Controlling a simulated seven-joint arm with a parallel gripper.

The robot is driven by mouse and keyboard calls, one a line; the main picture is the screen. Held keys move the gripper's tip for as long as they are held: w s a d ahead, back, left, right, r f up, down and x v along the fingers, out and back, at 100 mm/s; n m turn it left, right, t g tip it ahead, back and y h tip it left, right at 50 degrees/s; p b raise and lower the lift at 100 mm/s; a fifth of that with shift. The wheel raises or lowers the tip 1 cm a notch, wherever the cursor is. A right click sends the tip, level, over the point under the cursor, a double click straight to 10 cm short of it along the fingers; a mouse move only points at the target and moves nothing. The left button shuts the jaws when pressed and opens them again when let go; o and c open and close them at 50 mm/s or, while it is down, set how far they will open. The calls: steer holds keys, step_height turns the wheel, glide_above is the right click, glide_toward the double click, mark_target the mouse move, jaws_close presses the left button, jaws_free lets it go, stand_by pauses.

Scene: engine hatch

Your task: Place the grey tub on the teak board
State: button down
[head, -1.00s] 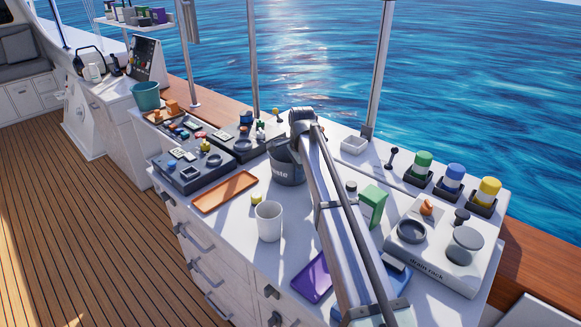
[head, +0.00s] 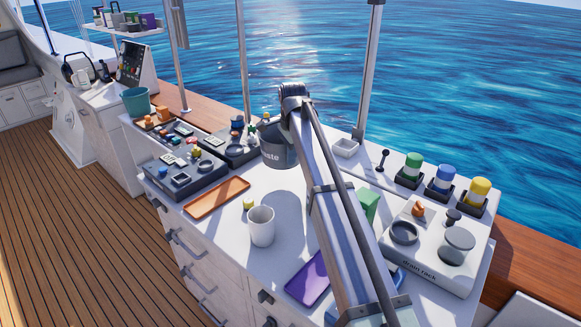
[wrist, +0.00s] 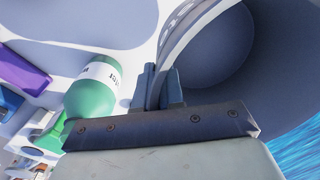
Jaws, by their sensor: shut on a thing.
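The grey tub (head: 272,156), with white lettering on its side, hangs above the white counter, partly hidden behind my arm. In the wrist view, my gripper (wrist: 164,88) is shut on the tub's wall at the rim. The tub's dark hollow inside (wrist: 205,50) fills the upper right there. In the head view my arm hides the fingers. I cannot pick out the teak board for certain; a small brown board (head: 147,125) with orange things on it lies at the counter's far left end.
A flat orange tray (head: 217,197), a white cup (head: 261,226) and a purple tray (head: 307,279) lie on the counter. Dark panels (head: 182,174) stand left, and a drain rack (head: 432,272) right. A green bottle (wrist: 92,90) shows in the wrist view.

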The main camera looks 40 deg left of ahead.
steer(key=shift+r, duration=1.15)
step_height(320, 180, up, 5)
steer(key=w+d+m, duration=0.3)
steer(key=w+d, duration=0.4)
steer(key=d, duration=0.4)
steer(key=w+d+m, duration=0.2)
steer(key=w+d, duration=0.6)
steer(key=d, duration=0.3)
steer(key=w+d+m, duration=0.3)
steer(key=w+d, duration=0.4)
steer(key=d, duration=0.4)
steer(key=w+d+m+h, duration=0.2)
steer(key=d+m, duration=0.8)
steer(key=d, duration=3.7)
steer(key=shift+y, duration=0.4)
steer(key=shift+w+a+f, duration=0.1)
steer(key=shift+w+f, duration=0.15)
steer(key=shift+f, duration=4.45)
steer(key=shift+w+a+f, duration=0.1)
steer(key=shift+w+f, duration=0.1)
steer(key=shift+f, duration=4.55)
steer(key=shift+w+a+f, duration=0.1)
steer(key=shift+w+f, duration=0.15)
steer(key=shift+f, duration=4.45)
steer(key=shift+f+t, duration=0.1)
steer(key=shift+t, duration=0.2)
